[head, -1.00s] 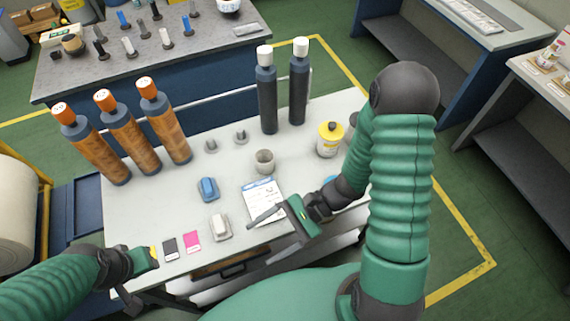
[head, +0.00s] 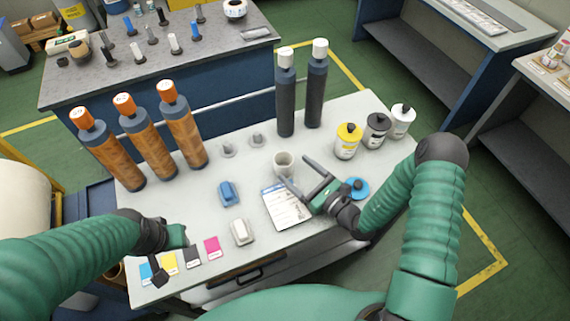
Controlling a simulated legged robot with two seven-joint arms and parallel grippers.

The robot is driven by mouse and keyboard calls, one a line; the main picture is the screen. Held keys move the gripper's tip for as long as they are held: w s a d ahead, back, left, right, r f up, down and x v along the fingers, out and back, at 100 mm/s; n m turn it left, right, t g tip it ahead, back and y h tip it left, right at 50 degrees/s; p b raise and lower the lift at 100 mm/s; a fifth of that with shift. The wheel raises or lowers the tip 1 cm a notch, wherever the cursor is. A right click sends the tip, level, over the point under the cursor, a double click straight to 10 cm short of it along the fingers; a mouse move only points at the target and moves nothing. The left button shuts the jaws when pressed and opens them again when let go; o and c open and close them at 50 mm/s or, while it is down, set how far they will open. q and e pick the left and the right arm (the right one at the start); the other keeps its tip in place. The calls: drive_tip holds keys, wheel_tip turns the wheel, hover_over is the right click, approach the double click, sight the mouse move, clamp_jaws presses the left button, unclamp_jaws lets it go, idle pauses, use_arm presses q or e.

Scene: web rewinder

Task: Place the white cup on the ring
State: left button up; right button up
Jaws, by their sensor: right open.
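The white cup (head: 284,162) looks greyish white and stands upright on the light grey table. My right gripper (head: 297,171) is open, with its fingers pointing at the cup from its right and front. One fingertip is near the cup's right side and the other near its front; I cannot tell whether they touch it. A blue round piece (head: 357,187), which may be the ring, lies flat right of my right gripper; its centre detail is unclear. My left gripper (head: 176,238) is low at the left above the table, away from the cup; its fingers are not clear.
A printed sheet (head: 287,208) lies under the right gripper. A blue block (head: 229,194) and a white block (head: 242,232) are left of it. Dark bottles (head: 286,95) stand behind the cup; a yellow-topped jar (head: 348,141) and other jars stand right. Colour cards (head: 211,246) lie front left.

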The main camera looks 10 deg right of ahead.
sight(291, 167)
drive_tip(key=x, duration=0.3)
drive_tip(key=a+p+x, duration=0.1)
drive_tip(key=x, duration=0.1)
drive_tip(key=shift+s+r, duration=0.15)
drive_tip(key=shift+r, duration=0.05)
drive_tip(key=shift+w+f, duration=0.1)
drive_tip(key=shift+w, duration=0.15)
drive_tip(key=shift+d, duration=0.3)
drive_tip(key=shift+a, duration=0.3)
drive_tip(key=c, duration=1.6)
drive_tip(key=shift+d, duration=0.2)
